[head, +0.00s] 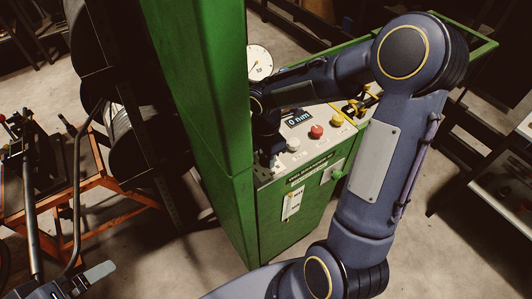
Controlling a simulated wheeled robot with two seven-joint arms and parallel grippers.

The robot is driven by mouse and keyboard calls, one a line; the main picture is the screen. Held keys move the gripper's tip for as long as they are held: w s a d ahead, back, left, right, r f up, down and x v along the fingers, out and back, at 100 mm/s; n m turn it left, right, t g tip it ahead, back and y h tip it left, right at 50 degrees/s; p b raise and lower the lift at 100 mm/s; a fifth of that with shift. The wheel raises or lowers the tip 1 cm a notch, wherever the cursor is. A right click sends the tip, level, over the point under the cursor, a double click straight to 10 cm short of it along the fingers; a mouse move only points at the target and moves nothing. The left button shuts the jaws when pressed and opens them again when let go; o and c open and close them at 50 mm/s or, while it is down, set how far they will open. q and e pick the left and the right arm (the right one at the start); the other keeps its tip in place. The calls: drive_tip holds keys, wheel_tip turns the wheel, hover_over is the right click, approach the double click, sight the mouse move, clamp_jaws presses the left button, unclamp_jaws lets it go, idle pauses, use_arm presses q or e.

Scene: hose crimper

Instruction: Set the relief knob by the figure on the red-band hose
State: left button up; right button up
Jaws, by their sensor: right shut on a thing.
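The green crimper's light control panel (322,142) is right of a tall green column. My right gripper (270,162) is low over the panel's left end, dark and partly hidden by the column. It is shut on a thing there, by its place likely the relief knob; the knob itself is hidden. A round white dial gauge (259,62) with a pointer stands behind my wrist. A small display (299,118) reads about "0" with a unit. I cannot make out a red-band hose.
The panel carries a red button (317,132), a pale knob (293,144) and a yellow knob (337,121). Tags (291,204) hang on the green front. The tall green column (205,120) stands close left of my gripper. An orange cart (70,190) is at left.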

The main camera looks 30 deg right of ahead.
idle(0.4)
drive_tip(key=o, duration=1)
drive_tip(key=shift+c, duration=0.2)
drive_tip(key=shift+r, duration=0.1)
wheel_tip(320, 180, up, 8)
drive_tip(key=shift+f, duration=0.25)
drive_tip(key=shift+r, duration=0.1)
